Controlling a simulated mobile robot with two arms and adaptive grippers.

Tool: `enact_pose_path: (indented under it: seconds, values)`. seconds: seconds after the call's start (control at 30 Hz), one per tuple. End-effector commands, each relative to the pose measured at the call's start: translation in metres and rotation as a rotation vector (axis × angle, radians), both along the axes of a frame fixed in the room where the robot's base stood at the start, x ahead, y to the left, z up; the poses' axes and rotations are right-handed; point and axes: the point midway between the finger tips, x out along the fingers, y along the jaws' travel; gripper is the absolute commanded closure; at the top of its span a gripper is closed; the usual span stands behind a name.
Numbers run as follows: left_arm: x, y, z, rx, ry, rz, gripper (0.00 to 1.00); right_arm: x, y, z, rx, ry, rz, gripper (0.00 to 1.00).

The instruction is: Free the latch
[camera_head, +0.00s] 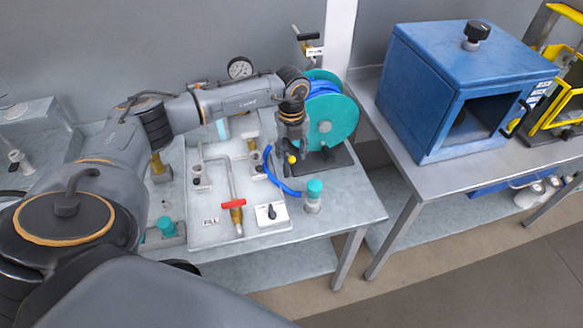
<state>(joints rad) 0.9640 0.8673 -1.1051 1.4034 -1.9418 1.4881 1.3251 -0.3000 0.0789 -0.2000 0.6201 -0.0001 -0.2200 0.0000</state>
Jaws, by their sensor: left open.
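My left arm reaches in from the left across the metal table (340,205). My left gripper (291,150) points down beside the teal hose reel (335,128) and is open. A small yellow part (292,159) shows at its fingertips; I cannot tell whether they touch it. No part is clearly recognisable as the latch. The reel carries blue hose (323,88) and stands on a dark base (330,163). The gripper and arm hide part of the reel's left side. My right gripper is not in view.
A panel with pipes, a red-handled valve (233,204) and a switch box (271,214) lies left of the gripper. A teal-capped bottle (314,196) stands near the front edge. A blue cabinet (440,100) stands on another table at right. A gauge (240,68) is behind the arm.

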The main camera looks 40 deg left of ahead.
Motion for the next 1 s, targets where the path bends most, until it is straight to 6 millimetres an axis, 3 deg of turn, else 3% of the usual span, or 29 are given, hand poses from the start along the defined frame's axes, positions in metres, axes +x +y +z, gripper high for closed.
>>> enact_pose_path:
  seconds: [0.17, 0.63, 1.0]
  values:
    - [0.000, 0.000, 0.009, -0.001, 0.001, -0.001, 0.55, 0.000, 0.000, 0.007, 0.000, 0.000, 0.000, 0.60]
    - [0.000, 0.000, 0.066, -0.001, 0.001, -0.001, 0.55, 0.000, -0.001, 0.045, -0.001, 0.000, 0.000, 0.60]
    - [-0.001, 0.000, 0.089, 0.000, 0.001, -0.001, 0.55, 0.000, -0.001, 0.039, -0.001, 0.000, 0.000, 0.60]
